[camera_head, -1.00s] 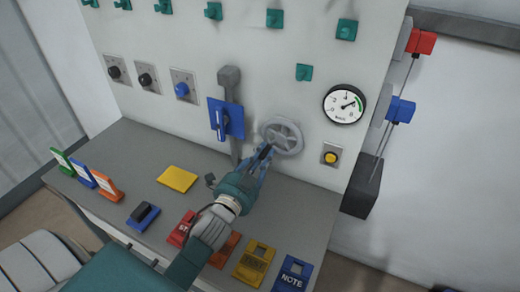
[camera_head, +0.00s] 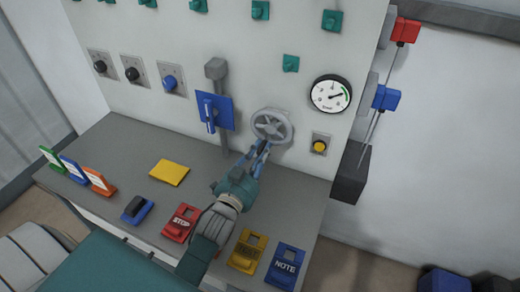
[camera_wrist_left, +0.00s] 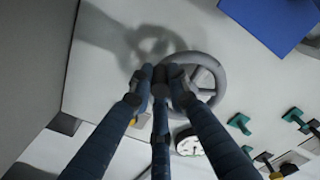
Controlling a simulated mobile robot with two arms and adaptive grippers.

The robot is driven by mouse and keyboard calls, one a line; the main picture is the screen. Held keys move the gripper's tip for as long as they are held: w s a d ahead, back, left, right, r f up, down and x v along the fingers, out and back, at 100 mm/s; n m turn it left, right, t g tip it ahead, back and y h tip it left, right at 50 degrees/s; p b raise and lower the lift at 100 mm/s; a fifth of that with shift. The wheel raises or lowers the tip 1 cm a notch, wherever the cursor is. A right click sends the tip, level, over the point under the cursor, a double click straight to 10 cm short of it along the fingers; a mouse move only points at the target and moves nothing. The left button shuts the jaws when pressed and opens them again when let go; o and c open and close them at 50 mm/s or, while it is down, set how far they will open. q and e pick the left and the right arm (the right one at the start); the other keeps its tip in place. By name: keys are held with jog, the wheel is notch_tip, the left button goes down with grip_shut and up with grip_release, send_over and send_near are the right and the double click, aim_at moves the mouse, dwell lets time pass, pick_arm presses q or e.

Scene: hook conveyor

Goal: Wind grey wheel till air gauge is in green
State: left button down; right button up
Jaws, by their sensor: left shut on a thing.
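The grey wheel (camera_head: 271,127) is mounted low on the white panel, and its rim and spokes also show in the wrist view (camera_wrist_left: 219,76). My left gripper (camera_head: 263,147) is shut on the wheel's rim at its lower edge. In the wrist view, the dark fingers of my left gripper (camera_wrist_left: 160,82) come together at the rim, hiding part of it. The round air gauge (camera_head: 331,94) is to the upper right of the wheel. Its needle points right and slightly up, towards the green arc on the right side; whether the tip lies inside the green is too small to tell.
A blue lever plate (camera_head: 214,111) is left of the wheel and a yellow button (camera_head: 319,146) is right of it. Below, the grey desk (camera_head: 120,155) holds a yellow pad (camera_head: 169,172), a red STOP block (camera_head: 181,222) and other coloured blocks near my left arm.

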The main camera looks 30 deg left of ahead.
pick_arm(q)
jog(key=shift+f, duration=0.1)
jog(key=c, duration=1.7)
grip_release()
jog(key=shift+o, duration=0.2)
jog(key=s, duration=1.2)
jog(key=shift+d, duration=0.35)
